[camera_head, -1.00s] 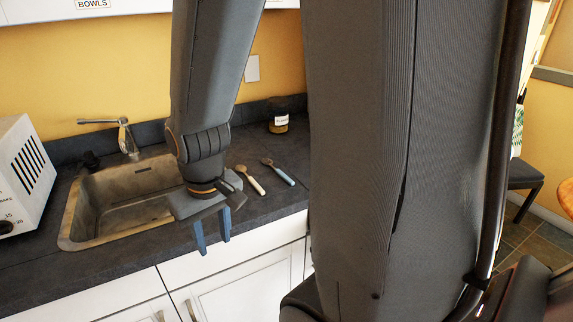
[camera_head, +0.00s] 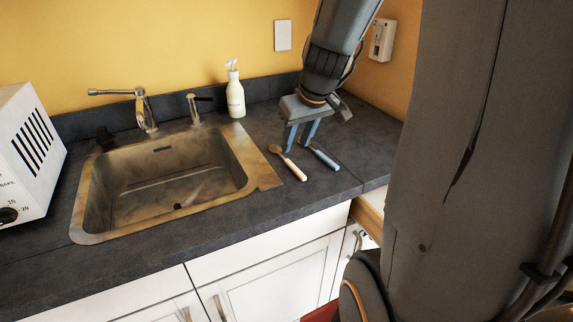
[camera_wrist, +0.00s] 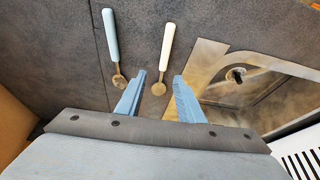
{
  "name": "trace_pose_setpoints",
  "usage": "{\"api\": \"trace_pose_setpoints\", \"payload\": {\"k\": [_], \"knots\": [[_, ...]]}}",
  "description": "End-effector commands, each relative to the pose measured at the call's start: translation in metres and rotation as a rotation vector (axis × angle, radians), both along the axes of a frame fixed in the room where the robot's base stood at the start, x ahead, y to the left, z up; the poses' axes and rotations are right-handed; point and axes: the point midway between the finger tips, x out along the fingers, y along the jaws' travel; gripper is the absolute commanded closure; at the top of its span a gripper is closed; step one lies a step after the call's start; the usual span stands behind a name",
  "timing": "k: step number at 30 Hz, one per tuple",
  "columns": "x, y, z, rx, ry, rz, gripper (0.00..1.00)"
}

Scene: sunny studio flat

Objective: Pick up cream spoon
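The cream spoon (camera_head: 294,169) lies flat on the dark counter, just right of the sink. Its metal bowl points toward the back left and its pale handle toward the front. It also shows in the wrist view (camera_wrist: 167,46), with its bowl in line with the gap between my fingers. My gripper (camera_head: 297,148) points down near the bowl end of the spoon. In the wrist view my gripper (camera_wrist: 159,76) has its two blue fingers apart, with nothing held. Whether the fingertips touch the counter is hard to tell.
A blue-handled spoon (camera_head: 325,158) lies close to the right; it also shows in the wrist view (camera_wrist: 110,36). The sink (camera_head: 262,178) is on the left. A soap bottle (camera_head: 236,97) and tap (camera_head: 145,112) stand behind. A white appliance (camera_head: 28,150) is at far left.

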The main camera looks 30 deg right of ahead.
Motion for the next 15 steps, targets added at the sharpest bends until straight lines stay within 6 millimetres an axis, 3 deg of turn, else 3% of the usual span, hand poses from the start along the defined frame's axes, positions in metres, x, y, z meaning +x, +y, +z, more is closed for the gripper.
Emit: {"api": "trace_pose_setpoints", "payload": {"k": [15], "knots": [[0.02, 0.009, -0.051, 0.001, 0.006, 0.005, 0.66]]}}
